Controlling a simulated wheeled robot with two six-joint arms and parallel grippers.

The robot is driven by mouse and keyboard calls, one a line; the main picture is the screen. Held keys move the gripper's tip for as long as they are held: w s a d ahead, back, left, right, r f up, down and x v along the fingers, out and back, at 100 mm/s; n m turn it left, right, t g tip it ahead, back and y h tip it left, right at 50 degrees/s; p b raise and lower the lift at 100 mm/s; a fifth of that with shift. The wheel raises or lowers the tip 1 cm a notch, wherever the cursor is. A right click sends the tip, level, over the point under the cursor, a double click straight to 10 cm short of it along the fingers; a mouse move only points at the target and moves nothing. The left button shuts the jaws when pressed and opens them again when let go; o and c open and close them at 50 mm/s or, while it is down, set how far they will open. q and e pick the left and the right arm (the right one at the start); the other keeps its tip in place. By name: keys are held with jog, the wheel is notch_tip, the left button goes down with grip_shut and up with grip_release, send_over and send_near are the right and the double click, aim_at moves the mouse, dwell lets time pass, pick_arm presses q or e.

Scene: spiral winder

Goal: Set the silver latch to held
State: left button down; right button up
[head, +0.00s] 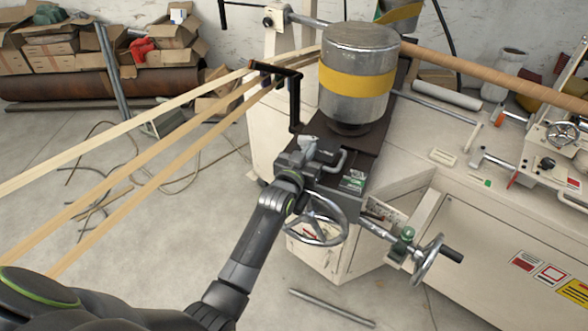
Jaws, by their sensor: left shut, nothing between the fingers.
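My left arm reaches up from the bottom left to the dark machine plate below the silver drum. My left gripper (312,158) is shut and empty at the near left edge of that plate. A small light-grey metal piece (308,143) shows right at the fingers and may be the silver latch. A curved silver handle (341,160) stands just right of the fingers. I cannot tell which of the two is the latch, its setting, or whether the fingers touch it. The gripper hides part of this area. My right gripper is not in view.
The silver drum with a yellow band (358,84) stands behind the gripper. A spoked handwheel (316,218) is just below it, and a second handwheel (428,260) is lower right. Pale strips (150,145) run in from the left to a black guide (294,100). Floor at left is mostly open, with loose cables.

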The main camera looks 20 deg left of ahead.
pick_arm(q)
jog(key=s+a+b, duration=0.1)
jog(key=s+b, duration=0.3)
jog(key=s, duration=1.2)
jog(key=shift+s+a, duration=0.2)
jog(key=shift+s, duration=0.2)
jog(key=shift+r, duration=0.1)
